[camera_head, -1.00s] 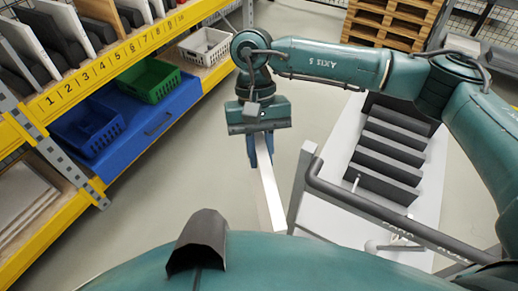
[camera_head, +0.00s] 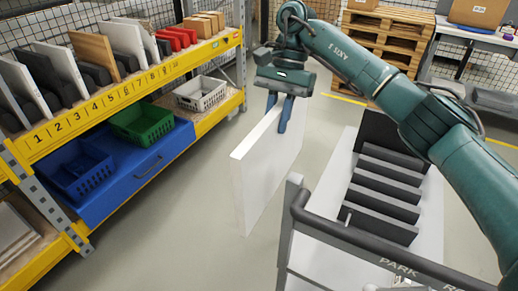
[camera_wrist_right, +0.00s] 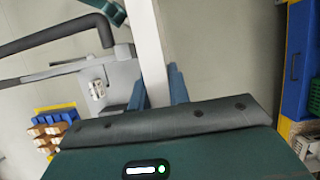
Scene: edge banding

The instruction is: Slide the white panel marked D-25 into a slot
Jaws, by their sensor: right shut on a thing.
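My right gripper (camera_head: 279,115) is shut on the top edge of a white panel (camera_head: 262,170). The panel hangs upright over the floor, between the shelf and the cart. No marking is readable on it. In the right wrist view the panel shows edge-on (camera_wrist_right: 148,50) between the blue fingers (camera_wrist_right: 157,88). A yellow shelf edge with numbered slots (camera_head: 98,101) is at the left; panels stand upright there between dark dividers. A rack with dark slanted dividers (camera_head: 384,186) sits on the cart at the right. My left gripper is not in view.
The white cart (camera_head: 428,225) has a dark handle bar (camera_head: 345,236) near the panel. Blue (camera_head: 80,172), green (camera_head: 143,124) and white (camera_head: 201,93) baskets stand under the numbered shelf. Wooden pallets (camera_head: 385,40) are at the back. The floor between shelf and cart is clear.

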